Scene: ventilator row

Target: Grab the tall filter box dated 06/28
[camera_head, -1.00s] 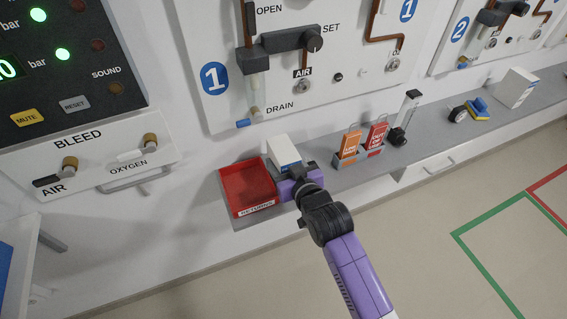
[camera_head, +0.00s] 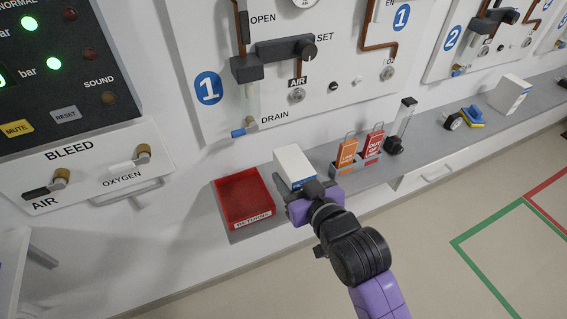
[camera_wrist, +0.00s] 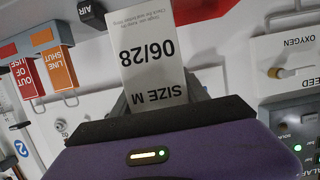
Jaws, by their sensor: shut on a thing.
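A tall white filter box (camera_head: 292,163) is held in my gripper (camera_head: 308,191) just right of the red returns tray. In the wrist view the box (camera_wrist: 152,60) shows a label reading 06/28 and SIZE M, upside down in that picture. The box stands between the two dark fingers of my gripper (camera_wrist: 160,100), which are shut on it. My gripper hides the lower part of the box in the head view, so whether it touches the shelf cannot be told.
A red returns tray (camera_head: 243,198) sits on the grey shelf (camera_head: 408,151) at left. Orange (camera_head: 347,153) and red (camera_head: 373,143) tags and a clear cylinder (camera_head: 402,122) stand to the right. Another white box (camera_head: 511,94) is farther right. The panel wall rises close behind.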

